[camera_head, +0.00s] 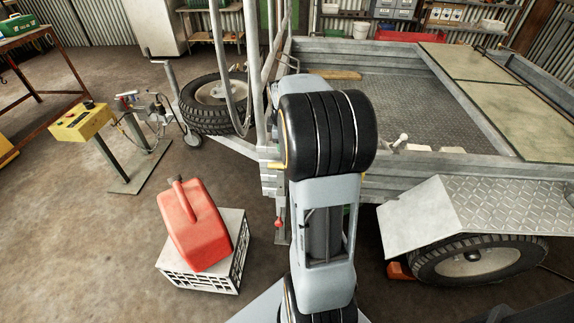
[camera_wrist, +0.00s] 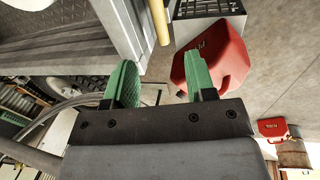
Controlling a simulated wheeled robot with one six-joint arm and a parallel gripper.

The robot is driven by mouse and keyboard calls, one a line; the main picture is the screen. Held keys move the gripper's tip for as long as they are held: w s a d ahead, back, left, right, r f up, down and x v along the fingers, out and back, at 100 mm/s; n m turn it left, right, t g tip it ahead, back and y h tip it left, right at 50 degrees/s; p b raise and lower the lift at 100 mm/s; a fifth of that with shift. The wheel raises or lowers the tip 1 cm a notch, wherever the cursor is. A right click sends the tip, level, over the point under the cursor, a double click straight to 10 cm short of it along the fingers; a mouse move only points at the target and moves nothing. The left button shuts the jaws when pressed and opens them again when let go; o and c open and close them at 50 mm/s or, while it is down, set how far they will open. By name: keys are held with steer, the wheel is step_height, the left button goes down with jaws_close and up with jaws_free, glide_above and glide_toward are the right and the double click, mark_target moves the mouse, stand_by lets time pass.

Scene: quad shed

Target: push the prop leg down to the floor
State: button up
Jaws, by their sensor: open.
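What looks like the prop leg (camera_head: 282,205) is a narrow grey upright at the trailer's near front corner, with a red knob and a flat foot low down. My arm hides part of it, and I cannot tell whether the foot touches the floor. My gripper (camera_wrist: 160,70) shows in the wrist view with two green fingers apart and nothing held between them. A yellow rod (camera_wrist: 158,20) lies beyond the fingertips beside the grey trailer frame. In the head view my arm mostly hides the gripper.
A red fuel can (camera_head: 193,222) sits on a white crate (camera_head: 231,250) left of the leg. The grey trailer (camera_head: 400,184) fills the right. A yellow control box (camera_head: 82,122) stands left. Bare floor lies in front of the crate.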

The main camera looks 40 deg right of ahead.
steer(key=f+b, duration=0.1)
steer(key=f, duration=0.3)
steer(key=w+d+f+b, duration=0.1)
steer(key=f, duration=0.4)
steer(key=w+d+f+b, duration=0.1)
steer(key=f, duration=0.3)
steer(key=shift+d+f, duration=0.25)
steer(key=shift+c, duration=0.2)
jaws_close()
steer(key=shift+f, duration=0.1)
